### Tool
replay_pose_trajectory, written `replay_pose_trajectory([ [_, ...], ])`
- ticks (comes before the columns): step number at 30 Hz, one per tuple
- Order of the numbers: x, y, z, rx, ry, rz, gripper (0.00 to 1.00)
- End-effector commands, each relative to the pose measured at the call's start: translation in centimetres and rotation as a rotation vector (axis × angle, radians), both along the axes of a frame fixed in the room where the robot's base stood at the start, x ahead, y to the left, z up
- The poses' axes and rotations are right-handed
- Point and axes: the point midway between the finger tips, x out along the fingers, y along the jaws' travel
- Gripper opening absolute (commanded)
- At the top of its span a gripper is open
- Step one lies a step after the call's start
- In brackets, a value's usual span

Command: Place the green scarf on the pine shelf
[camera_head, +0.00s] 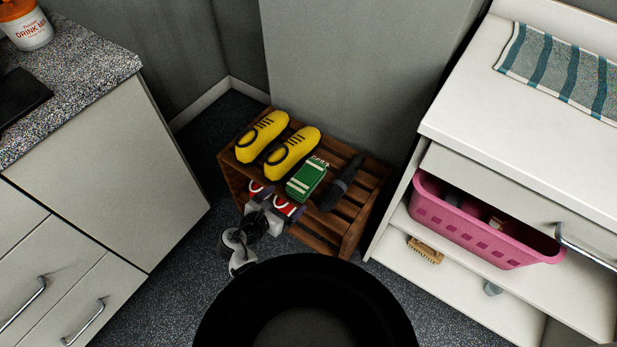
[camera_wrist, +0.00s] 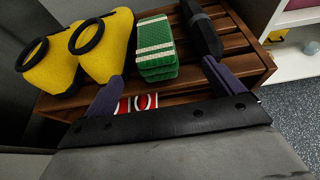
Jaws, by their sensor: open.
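A folded green scarf with white stripes (camera_head: 307,179) lies on the top of a brown slatted wooden shelf (camera_head: 341,219), between yellow shoes and a dark object. The scarf also shows in the wrist view (camera_wrist: 156,47), ahead of my fingers. My gripper (camera_wrist: 162,71) is open, with its two purple fingers spread apart and nothing held between them. In the head view my gripper (camera_head: 268,208) is at the shelf's front edge, near the scarf. I cannot tell whether a finger touches the shelf. No second shelf of pine can be told apart.
Yellow shoes (camera_head: 291,153) stand left of the scarf, and a dark rolled object (camera_head: 342,182) lies right of it. Red and white items (camera_head: 287,207) sit below the top slats. A white cabinet with a pink basket (camera_head: 482,232) stands right, a speckled counter (camera_head: 70,95) left.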

Motion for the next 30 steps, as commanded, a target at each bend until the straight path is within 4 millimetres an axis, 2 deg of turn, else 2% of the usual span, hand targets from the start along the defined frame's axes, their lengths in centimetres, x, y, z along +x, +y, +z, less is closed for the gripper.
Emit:
replay_pose_trajectory([
  [6, 3.2, -2.2, -1.6, 0.001, -0.001, -0.001, 0.93],
  [14, 4.8, -3.1, -2.3, 0.004, -0.002, 0.000, 0.93],
  [21, 7.7, -4.6, -3.7, 0.005, -0.002, -0.001, 0.93],
  [30, 8.4, -5.1, -4.1, 0.005, -0.002, 0.002, 0.93],
])
